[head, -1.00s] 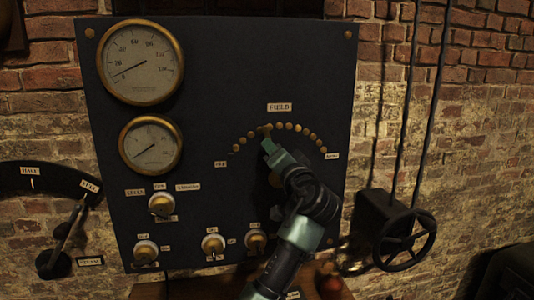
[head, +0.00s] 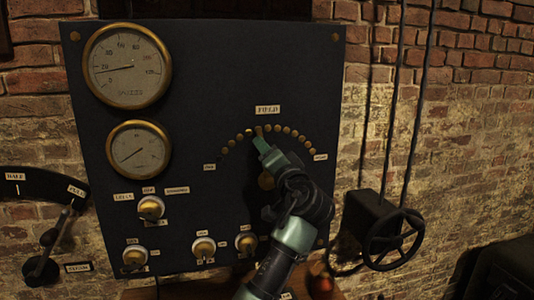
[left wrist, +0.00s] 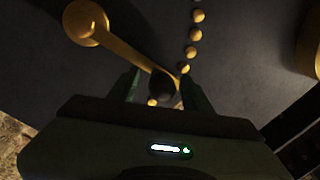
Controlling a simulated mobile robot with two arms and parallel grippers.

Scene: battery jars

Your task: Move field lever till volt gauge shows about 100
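A dark panel (head: 200,120) carries two brass-rimmed gauges at its left. The upper gauge (head: 127,66) has a scale up to about 120, and its needle points left near 20. My left gripper (head: 262,145) is at the top of the FIELD arc and hides most of the lever there. In the left wrist view the brass field lever (left wrist: 135,52) runs from its round pivot to a dark knob (left wrist: 162,83). The knob sits between my open fingers, with gaps beside it.
Brass contact studs (head: 285,130) form the arc under the FIELD label (head: 267,110). Several small knobs, such as one at lower middle (head: 203,248), line the panel's bottom. A black handwheel (head: 393,240) stands right of the panel; another lever (head: 50,240) is at left.

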